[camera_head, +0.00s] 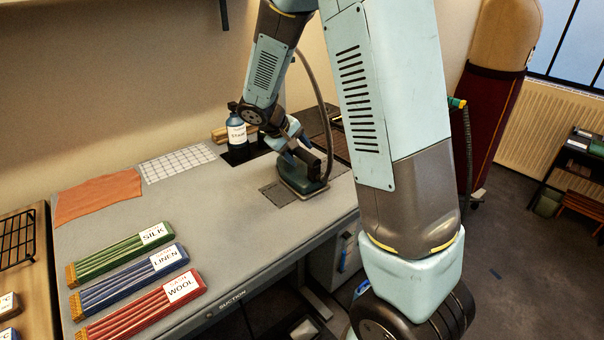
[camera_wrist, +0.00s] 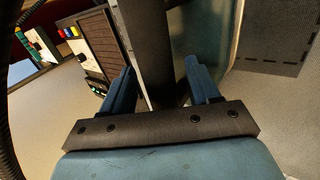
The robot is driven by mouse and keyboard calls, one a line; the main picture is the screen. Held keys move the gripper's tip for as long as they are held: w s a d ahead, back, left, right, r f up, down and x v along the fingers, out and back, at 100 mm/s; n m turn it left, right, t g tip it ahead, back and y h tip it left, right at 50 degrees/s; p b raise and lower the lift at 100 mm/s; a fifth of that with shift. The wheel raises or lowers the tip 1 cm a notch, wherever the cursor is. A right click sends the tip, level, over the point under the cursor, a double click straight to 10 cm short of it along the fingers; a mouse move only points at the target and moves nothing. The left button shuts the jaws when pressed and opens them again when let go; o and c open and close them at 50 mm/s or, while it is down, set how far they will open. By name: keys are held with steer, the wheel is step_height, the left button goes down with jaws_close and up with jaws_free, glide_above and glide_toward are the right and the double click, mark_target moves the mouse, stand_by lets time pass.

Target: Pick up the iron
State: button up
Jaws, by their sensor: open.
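The iron (camera_head: 296,182) stands on the grey table at the right, with a dark green body and a black handle. My gripper (camera_head: 299,150) is just above it, at its handle. In the wrist view the two blue fingers of my gripper (camera_wrist: 162,78) are apart, with the dark iron handle (camera_wrist: 157,42) between them. The green body of the iron (camera_wrist: 212,35) shows beyond the right finger. A gap shows on the handle's left side; I cannot tell whether the right finger touches it.
A dark mesh rest patch (camera_head: 277,195) lies left of the iron. A blue STAIN bottle (camera_head: 237,132) stands behind it. A hose (camera_head: 325,90) rises near my arm. Green (camera_head: 115,252), blue (camera_head: 125,279) and red (camera_head: 135,308) cloth bundles lie front left. The table's middle is clear.

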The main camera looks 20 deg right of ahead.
jaws_close()
stand_by(0.7)
stand_by(0.8)
